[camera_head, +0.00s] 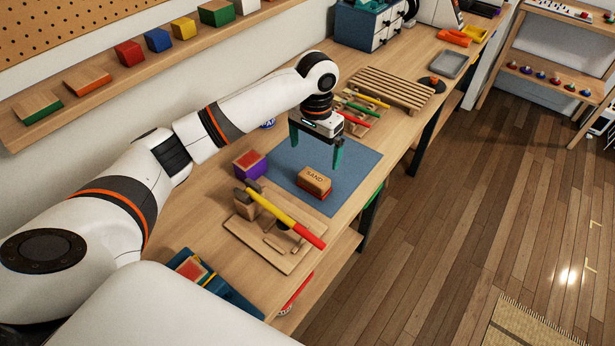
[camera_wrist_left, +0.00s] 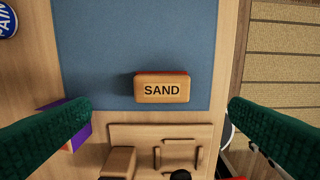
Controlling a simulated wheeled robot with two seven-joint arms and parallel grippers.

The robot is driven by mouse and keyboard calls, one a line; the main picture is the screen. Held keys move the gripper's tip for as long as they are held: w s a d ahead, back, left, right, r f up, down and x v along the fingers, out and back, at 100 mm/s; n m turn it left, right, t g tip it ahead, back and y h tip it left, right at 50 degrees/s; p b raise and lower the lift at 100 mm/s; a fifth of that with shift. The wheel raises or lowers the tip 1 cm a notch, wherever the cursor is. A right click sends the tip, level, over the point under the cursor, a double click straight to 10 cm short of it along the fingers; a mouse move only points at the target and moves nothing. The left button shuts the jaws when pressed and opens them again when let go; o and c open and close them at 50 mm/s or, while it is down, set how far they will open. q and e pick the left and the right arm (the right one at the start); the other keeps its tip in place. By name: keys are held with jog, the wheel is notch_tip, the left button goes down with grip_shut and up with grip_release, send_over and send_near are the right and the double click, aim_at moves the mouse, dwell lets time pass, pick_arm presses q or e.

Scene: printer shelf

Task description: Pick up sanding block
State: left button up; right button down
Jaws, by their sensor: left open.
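The sanding block (camera_head: 314,181) is a tan block with a red underside, marked "SAND". It lies on a blue mat (camera_head: 352,163) on the workbench. In the left wrist view the sanding block (camera_wrist_left: 162,88) sits upper centre on the blue mat (camera_wrist_left: 95,40), between and beyond the two green fingers. My left gripper (camera_head: 316,152) hangs pointing down above the mat, its green fingers wide apart and empty. It also shows in the left wrist view (camera_wrist_left: 160,118). The block is apart from the fingers. My right gripper is not in view.
A wooden rack with a yellow-and-red-handled tool (camera_head: 285,217) stands just in front of the mat. A purple box with a red top (camera_head: 250,164) is left of it. Pencil-like tools (camera_head: 362,108) and a slatted board (camera_head: 392,89) lie behind. The mat around the block is clear.

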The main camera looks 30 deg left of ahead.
pick_arm(q)
send_over(314, 176)
notch_tip(314, 176, down, 4)
jog(key=shift+f+p, duration=0.15)
jog(key=shift+p, duration=0.15)
jog(key=shift+f, duration=0.6)
notch_tip(314, 176, down, 4)
jog(key=shift+s+d+f+p, duration=0.1)
jog(key=shift+f+p, duration=0.1)
jog(key=shift+p, duration=0.45)
jog(key=shift+f, duration=0.3)
jog(key=c, duration=1)
jog(key=shift+c, duration=0.2)
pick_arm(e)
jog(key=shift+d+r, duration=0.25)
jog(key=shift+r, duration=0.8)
